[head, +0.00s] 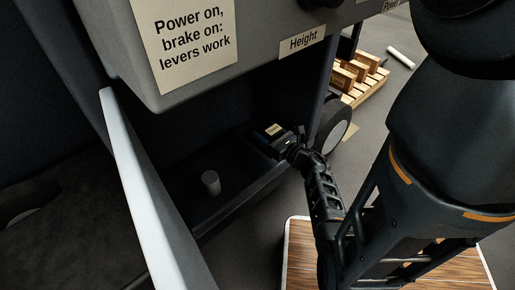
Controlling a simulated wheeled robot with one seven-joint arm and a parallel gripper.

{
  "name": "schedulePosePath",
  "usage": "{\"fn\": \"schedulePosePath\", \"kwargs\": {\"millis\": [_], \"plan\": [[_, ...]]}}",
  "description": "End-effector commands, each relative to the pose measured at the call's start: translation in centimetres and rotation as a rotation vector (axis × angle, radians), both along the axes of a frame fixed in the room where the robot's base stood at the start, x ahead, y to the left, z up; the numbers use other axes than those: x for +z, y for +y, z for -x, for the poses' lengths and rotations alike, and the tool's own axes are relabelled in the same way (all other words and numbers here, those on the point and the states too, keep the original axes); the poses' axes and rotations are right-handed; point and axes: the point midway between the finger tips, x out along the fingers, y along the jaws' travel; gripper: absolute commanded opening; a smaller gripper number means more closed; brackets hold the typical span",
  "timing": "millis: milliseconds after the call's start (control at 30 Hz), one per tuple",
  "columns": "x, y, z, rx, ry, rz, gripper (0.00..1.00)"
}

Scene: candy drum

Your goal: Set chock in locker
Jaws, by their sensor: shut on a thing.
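My gripper (270,137) reaches in over the dark floor of the locker (235,195), low in the machine's body. It is shut on a small block with a tan face, which I take to be the chock (275,129). The gripper's dark body hides most of the block, and I cannot tell whether it touches the locker floor. A small green light shows on the gripper. The locker stands open at the front.
A grey cylinder (211,183) stands on the locker floor, left of my gripper. A pale door or panel edge (150,195) slants at left. A wheel (334,128) is right of the opening. Wooden blocks (352,71) sit on a pallet behind, near a white roll (401,57).

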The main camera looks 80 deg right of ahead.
Motion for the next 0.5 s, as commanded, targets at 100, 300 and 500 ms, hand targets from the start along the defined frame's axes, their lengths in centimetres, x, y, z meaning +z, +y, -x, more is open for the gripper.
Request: {"fn": "schedulePosePath", "kwargs": {"millis": [100, 300, 500], "plan": [[-1.1, 0.2, -1.7, 0.000, -0.002, 0.002, 0.07], [-1.7, 0.4, -2.7, -0.001, -0.002, 0.001, 0.07], [-4.1, 0.3, -2.6, -0.002, -0.001, 0.001, 0.07]]}}
